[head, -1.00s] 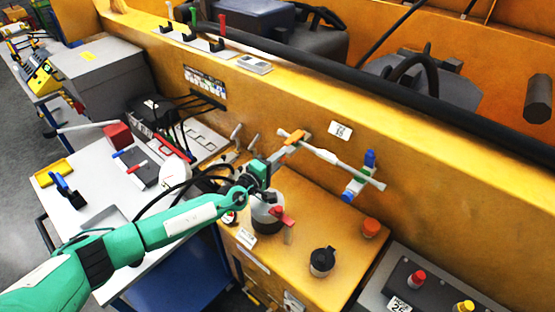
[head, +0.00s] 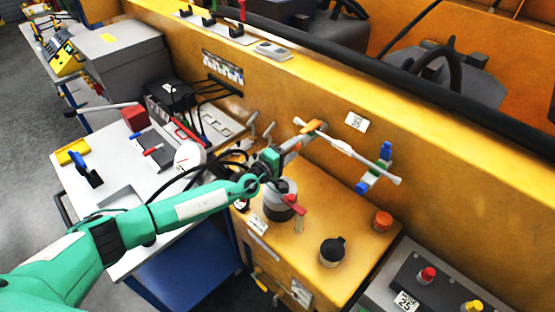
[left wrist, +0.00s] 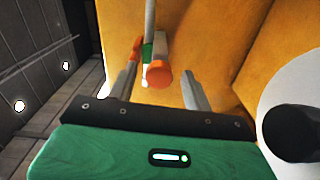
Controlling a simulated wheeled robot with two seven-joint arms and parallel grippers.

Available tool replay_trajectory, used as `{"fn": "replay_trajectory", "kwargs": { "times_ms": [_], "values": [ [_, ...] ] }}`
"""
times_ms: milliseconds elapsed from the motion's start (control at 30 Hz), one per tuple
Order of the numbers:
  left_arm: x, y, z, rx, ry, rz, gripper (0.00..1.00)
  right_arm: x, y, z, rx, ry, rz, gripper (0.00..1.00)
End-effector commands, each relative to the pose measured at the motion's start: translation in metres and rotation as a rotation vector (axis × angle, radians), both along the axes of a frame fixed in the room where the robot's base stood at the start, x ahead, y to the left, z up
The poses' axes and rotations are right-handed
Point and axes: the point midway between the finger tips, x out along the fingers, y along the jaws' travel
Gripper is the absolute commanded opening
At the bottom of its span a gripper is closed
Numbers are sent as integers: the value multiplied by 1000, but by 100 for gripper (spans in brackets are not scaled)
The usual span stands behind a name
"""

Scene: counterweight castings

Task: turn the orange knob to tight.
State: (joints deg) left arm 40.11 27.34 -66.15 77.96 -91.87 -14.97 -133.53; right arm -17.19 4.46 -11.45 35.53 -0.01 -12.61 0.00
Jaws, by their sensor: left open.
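The orange knob (head: 312,127) is in front of the yellow wall, at the upper left end of a long white rod (head: 350,153). My left gripper (head: 299,139) reaches it from the left, above the yellow cabinet top. In the left wrist view the round orange face of the knob (left wrist: 158,73) lies between the two spread grey fingers (left wrist: 160,70). The gripper is open. I cannot tell whether either finger touches the knob. A green and white part shows behind it. No tight mark is legible. My right gripper is not in view.
A pot with a red handle (head: 279,203) stands below the gripper on the yellow cabinet (head: 312,222). A black-lidded jar (head: 332,252) and another orange cap (head: 383,220) stand to the right. A blue, green and white fitting (head: 376,170) is by the wall.

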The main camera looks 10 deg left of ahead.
Motion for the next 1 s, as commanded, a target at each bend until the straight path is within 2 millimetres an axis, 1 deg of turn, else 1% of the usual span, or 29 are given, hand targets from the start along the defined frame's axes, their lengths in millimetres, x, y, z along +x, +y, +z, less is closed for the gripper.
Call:
{"fn": "replay_trajectory", "kwargs": {
  "times_ms": [133,267,400,500,700,833,1000],
  "values": [
    [-20,15,-1,-1,3,0,50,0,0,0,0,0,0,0],
    [-44,33,-2,0,3,0,50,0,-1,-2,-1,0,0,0],
    [-69,51,-3,1,3,0,50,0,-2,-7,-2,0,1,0],
    [-84,61,-3,0,4,-1,50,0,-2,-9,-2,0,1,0],
    [-101,74,-1,0,1,0,50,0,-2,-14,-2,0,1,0],
    [-106,76,-1,-1,2,0,50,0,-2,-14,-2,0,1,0],
    [-106,77,0,-1,2,0,50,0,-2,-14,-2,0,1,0]
  ]
}}
